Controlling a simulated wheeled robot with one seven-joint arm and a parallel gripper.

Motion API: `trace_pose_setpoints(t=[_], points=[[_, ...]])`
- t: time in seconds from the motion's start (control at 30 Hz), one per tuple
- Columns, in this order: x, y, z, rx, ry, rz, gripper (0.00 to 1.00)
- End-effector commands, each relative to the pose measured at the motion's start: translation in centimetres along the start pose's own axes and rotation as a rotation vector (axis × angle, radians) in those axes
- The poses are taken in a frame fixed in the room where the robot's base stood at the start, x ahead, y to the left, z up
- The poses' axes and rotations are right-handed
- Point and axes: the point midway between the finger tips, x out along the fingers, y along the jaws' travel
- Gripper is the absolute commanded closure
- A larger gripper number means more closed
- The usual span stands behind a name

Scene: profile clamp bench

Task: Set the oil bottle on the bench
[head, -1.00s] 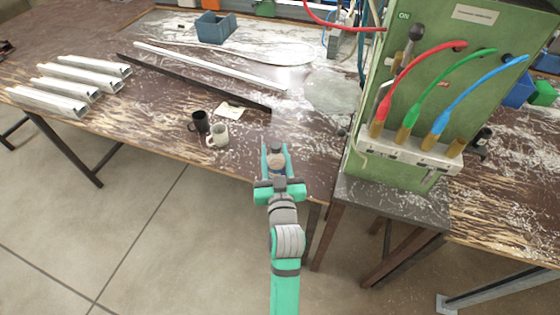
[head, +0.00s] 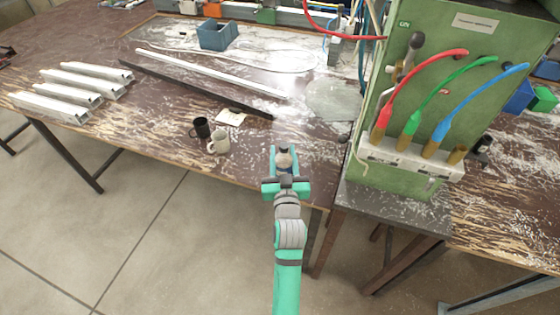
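My gripper (head: 284,157) is in the middle of the head view, with its green fingers pointing away over the front edge of the bench (head: 240,168). The bottle seems upright, seen from above. Its lower part is hidden by the gripper, so I cannot tell whether its base touches the bench top.
A green machine (head: 440,95) stands close on the right. Bare bench top lies beyond the gripper.

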Motion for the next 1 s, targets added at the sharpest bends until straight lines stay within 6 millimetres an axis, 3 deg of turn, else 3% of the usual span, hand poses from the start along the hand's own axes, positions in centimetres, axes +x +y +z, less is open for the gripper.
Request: trace_pose_setpoints(t=[0.2,0.43,0.63,1.0], points=[[1.8,-0.7,2.3,0.0,0.002,0.0,0.96],[2.6,-1.0,3.5,-0.001,0.001,0.0,0.96],[2.5,-1.0,6.1,0.001,0.0,0.0,0.96],[2.4,-0.9,6.5,-0.001,0.002,0.0,0.96]])
